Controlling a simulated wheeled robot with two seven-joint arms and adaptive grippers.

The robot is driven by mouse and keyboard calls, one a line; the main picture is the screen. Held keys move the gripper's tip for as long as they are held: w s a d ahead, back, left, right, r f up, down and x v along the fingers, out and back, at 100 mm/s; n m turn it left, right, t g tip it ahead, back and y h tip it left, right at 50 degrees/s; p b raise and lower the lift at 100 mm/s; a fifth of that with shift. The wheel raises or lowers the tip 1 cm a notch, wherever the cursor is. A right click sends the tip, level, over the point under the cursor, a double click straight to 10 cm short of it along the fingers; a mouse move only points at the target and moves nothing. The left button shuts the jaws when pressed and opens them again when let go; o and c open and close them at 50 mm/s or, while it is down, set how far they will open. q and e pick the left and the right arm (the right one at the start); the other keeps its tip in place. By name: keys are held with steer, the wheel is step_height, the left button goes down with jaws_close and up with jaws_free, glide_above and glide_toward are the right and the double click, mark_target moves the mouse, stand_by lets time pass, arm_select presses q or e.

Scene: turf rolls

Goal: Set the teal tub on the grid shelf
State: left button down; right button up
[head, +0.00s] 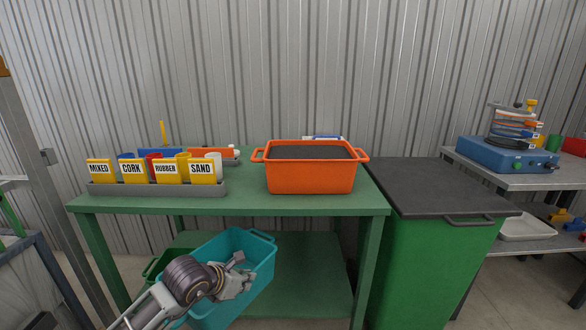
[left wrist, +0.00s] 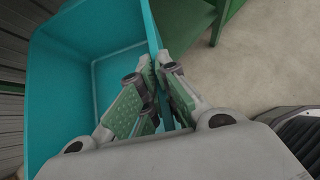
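The teal tub (head: 252,252) is in front of the green table's lower shelf, tilted, and looks empty in the left wrist view (left wrist: 75,75). My left gripper (head: 238,277) is at the tub's near right wall. In the left wrist view its fingers (left wrist: 160,95) lie on both sides of that wall, close against it, shut on it. My forearm hides part of the tub. I cannot pick out the grid shelf for certain. My right gripper is not in view.
The green table (head: 240,208) carries an orange tub (head: 310,178) with dark filling and a rack of labelled yellow bins (head: 155,172). A green cabinet (head: 430,265) stands to its right. Grey shelving (head: 515,180) is at far right. A metal frame (head: 60,275) is at lower left.

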arm_select(q)
steer(key=a+r+n+y, duration=0.1)
steer(key=a+r, duration=0.3)
steer(key=a, duration=0.4)
steer(key=shift+a+r+n+t+y, duration=0.25)
steer(key=shift+r+n+t+y, duration=0.15)
steer(key=shift+n, duration=0.3)
